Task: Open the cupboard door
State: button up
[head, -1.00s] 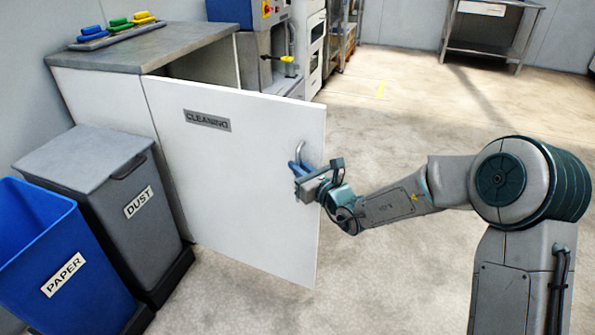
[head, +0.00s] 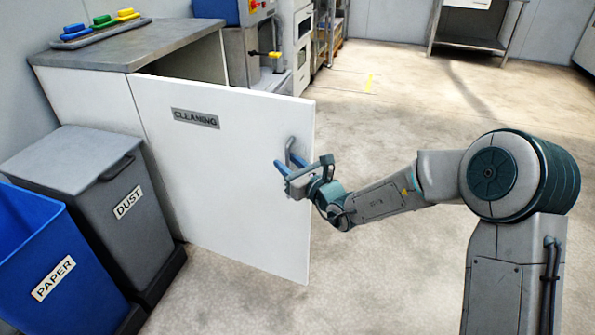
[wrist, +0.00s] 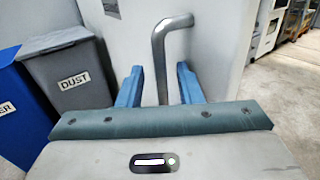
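The white cupboard door (head: 225,175), marked CLEANING, stands swung out wide from the cupboard (head: 85,105), with a dark gap behind its top edge. Its grey bar handle (head: 290,148) is near the door's free edge; it also shows in the wrist view (wrist: 160,55). My gripper (head: 289,164) is at the handle on the door's outer face. In the wrist view its two blue fingers (wrist: 159,85) are spread, with the handle's bar between them and a gap on each side. The cupboard's inside is hidden by the door.
A grey DUST bin (head: 85,190) and a blue PAPER bin (head: 50,260) stand left of the door. A tray with coloured brushes (head: 102,30) lies on the cupboard top. Open floor (head: 400,120) lies to the right of the door.

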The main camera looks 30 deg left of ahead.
jog(key=p+v, duration=0.2)
jog(key=v, duration=1.1)
jog(key=shift+s+d+r, duration=0.1)
jog(key=shift+s+d, duration=0.05)
jog(key=shift+s, duration=0.05)
jog(key=s+d+r+n+g+h+p, duration=0.2)
jog(key=s+d+r+n+g+p, duration=0.25)
jog(key=s+r+n+p, duration=0.2)
jog(key=s+d+r+n+g+h+p, duration=0.1)
jog(key=s+d+r+n+g+p, duration=0.2)
jog(key=s+r+n+g+p, duration=0.4)
jog(key=s+d+r+n+t+h+p, duration=0.1)
jog(key=d+r+n+t+h+p, duration=0.1)
jog(key=d, duration=0.7)
jog(key=d+r+n+t+h+p, duration=0.2)
jog(key=d+r+n+h+p, duration=0.2)
jog(key=d+r, duration=0.5)
jog(key=s+d+r+n+t+h+p, duration=0.1)
jog(key=d+r+n+t+h+p, duration=0.1)
jog(key=d+r+h+p, duration=0.4)
jog(key=d+n+h+p, duration=0.1)
jog(key=d, duration=0.2)
jog(key=shift+s+d, duration=0.25)
jog(key=shift+s, duration=0.05)
jog(key=shift+a+r+n+t, duration=0.1)
jog(key=shift+r+n+t, duration=0.05)
jog(key=shift+n+t, duration=0.1)
